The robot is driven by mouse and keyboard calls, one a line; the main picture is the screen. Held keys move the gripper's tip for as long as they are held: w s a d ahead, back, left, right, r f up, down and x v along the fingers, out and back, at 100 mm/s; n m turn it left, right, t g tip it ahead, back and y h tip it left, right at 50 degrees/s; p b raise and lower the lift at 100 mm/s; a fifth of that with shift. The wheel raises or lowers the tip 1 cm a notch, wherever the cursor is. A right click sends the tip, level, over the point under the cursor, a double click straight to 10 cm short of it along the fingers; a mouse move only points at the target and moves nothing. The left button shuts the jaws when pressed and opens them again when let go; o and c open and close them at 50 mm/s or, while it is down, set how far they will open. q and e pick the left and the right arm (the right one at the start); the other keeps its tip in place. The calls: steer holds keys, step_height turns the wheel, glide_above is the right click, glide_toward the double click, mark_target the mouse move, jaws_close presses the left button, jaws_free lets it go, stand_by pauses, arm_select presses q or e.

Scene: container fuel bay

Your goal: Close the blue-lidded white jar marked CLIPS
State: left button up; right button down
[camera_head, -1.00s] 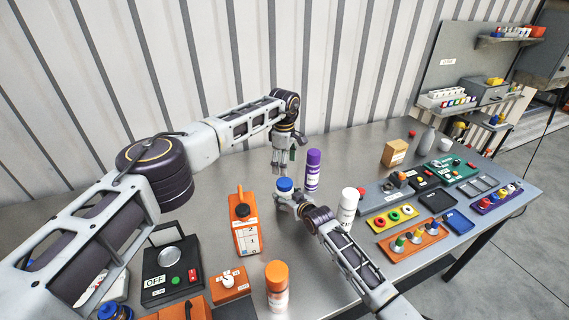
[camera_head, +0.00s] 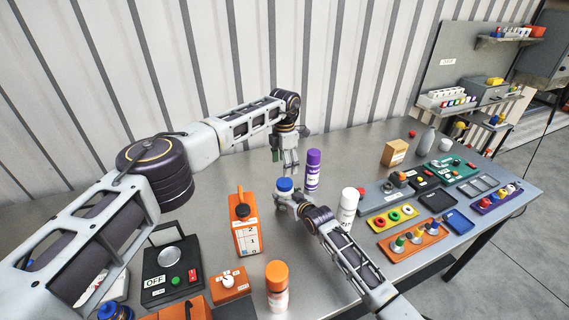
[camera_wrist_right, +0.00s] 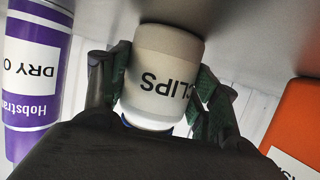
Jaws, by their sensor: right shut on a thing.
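The white jar marked CLIPS (camera_wrist_right: 165,75) stands on the metal table and appears upside down in the right wrist view. Its blue lid (camera_head: 285,184) sits on top in the head view; whether it is seated tight I cannot tell. A sliver of blue shows at the jar's lower edge in the right wrist view. My right gripper (camera_wrist_right: 160,88) is shut on the jar, with a finger on each side. My left gripper (camera_head: 288,168) hangs fingers down just above and behind the lid, apparently apart from it. Its finger opening is unclear.
A purple spray can (camera_head: 313,170) stands close behind the jar to the right, and a white can (camera_head: 348,207) to its right. An orange canister (camera_head: 245,230) stands left. An orange-capped bottle (camera_head: 277,287) is in front. Trays and panels fill the table's right.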

mark_target(285, 182)
arm_select(q)
steer(key=n, duration=0.3)
steer(key=shift+n, duration=2.6)
steer(key=shift+f, duration=0.15)
steer(key=shift+f, duration=3.9)
steer(key=shift+c, duration=0.3)
steer(key=c, duration=1)
